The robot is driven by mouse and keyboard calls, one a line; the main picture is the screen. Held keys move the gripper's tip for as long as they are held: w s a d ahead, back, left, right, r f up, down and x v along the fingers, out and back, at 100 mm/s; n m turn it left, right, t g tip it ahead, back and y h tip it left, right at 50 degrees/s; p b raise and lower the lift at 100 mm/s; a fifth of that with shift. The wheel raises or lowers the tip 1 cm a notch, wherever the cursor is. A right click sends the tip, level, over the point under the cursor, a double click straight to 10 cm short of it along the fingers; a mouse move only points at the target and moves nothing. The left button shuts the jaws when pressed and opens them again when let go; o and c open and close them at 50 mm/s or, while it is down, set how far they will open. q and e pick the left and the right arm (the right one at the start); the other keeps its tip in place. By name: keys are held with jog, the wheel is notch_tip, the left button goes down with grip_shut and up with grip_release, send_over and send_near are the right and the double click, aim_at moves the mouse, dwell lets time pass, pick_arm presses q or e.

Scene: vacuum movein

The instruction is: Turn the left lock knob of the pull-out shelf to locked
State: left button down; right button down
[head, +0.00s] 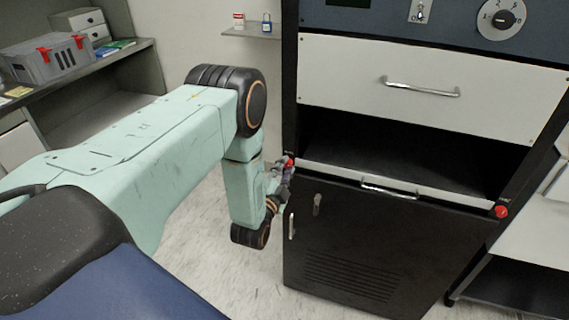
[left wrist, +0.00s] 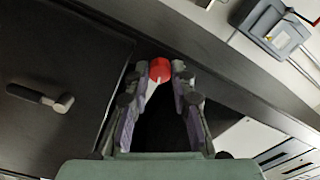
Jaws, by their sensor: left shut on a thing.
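The left lock knob (left wrist: 160,70) is red and sits on the dark cabinet frame at the left end of the pull-out shelf. In the left wrist view my left gripper (left wrist: 158,76) has a finger on each side of it and is shut on it. In the head view the left gripper (head: 284,172) is at the shelf's left edge, and only a bit of the red knob (head: 290,162) shows past the fingers. The pull-out shelf (head: 335,175) has a white front edge and a metal handle (head: 390,189). The right gripper is not in view.
A second red knob (head: 501,211) is at the shelf's right end. A white drawer (head: 350,75) is above and a dark cabinet door (head: 350,245) with a lever handle below. A grey toolbox (head: 50,60) stands on the left bench. Open floor lies left of the cabinet.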

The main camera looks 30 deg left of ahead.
pick_arm(q)
jog(key=shift+m+p, duration=0.75)
jog(key=shift+m, duration=0.95)
jog(key=c, duration=1.1)
grip_release()
